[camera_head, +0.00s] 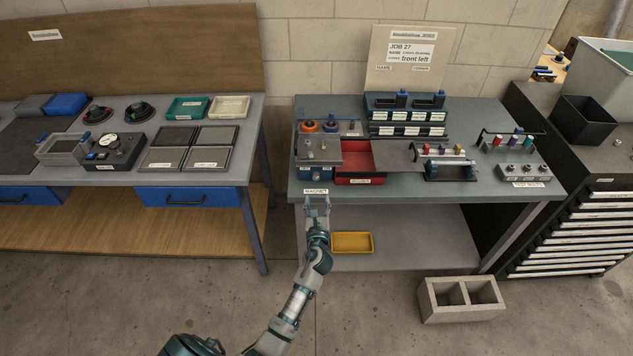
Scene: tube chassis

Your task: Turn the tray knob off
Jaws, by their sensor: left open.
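A grey metal tray (326,147) with small parts on it sits at the left of the right-hand workbench (480,183). A blue base (307,174) with pale labels and small dark round details shows below its front side. I cannot clearly tell which detail is the tray knob. A white label reading MAGNET (316,191) is at the bench's front edge. My left gripper (317,204) is open and empty, just below that label in the picture, apart from the tray. My right gripper is not in view.
A red bin (362,160) stands right of the tray, with a rack of small coloured parts (452,164) further right. Blue bins (408,112) are behind. A yellow tray (352,242) lies on the lower shelf. A concrete block (460,300) is on the floor.

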